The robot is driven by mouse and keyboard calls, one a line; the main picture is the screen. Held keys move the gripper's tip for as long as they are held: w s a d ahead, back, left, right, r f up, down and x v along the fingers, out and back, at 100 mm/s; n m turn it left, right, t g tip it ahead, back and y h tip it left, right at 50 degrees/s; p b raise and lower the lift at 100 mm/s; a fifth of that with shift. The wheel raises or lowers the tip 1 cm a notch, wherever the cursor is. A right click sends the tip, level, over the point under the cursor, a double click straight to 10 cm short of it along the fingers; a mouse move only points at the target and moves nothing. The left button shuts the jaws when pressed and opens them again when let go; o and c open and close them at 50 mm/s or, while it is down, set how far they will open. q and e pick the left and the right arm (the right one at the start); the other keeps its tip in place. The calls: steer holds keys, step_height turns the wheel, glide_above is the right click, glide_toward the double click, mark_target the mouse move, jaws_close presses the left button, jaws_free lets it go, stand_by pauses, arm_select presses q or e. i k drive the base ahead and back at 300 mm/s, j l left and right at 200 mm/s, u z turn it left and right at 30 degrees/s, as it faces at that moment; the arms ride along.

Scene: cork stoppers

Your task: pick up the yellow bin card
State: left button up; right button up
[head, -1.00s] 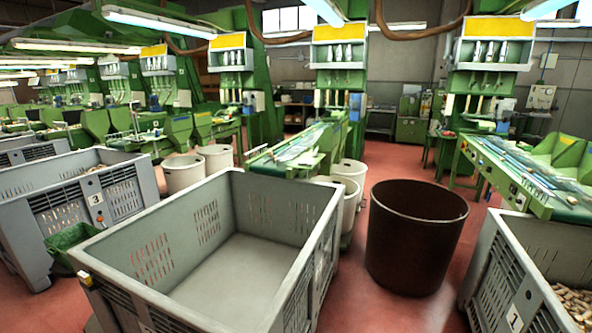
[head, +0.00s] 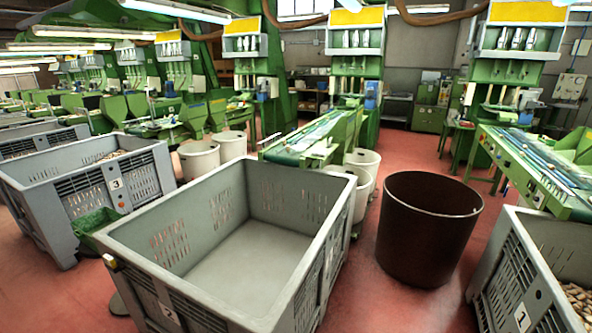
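A small yellow piece (head: 110,262), which looks like the yellow bin card, sits at the near left corner of the large grey bin (head: 318,262), just under its rim. It is small in the picture, and I cannot tell how it is fixed. The grey bin is empty inside and bears a number 2 label (head: 170,313) on its near side. Neither of my grippers shows in the head view.
A green tub (head: 97,222) adjoins the bin's left side. Grey bin 3 (head: 150,172) stands left and bin 1 (head: 505,270), holding corks, at right. A dark brown barrel (head: 425,235) stands between. Red floor (head: 52,300) is open at the lower left.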

mark_target(110, 261)
steer(key=u, duration=1.05)
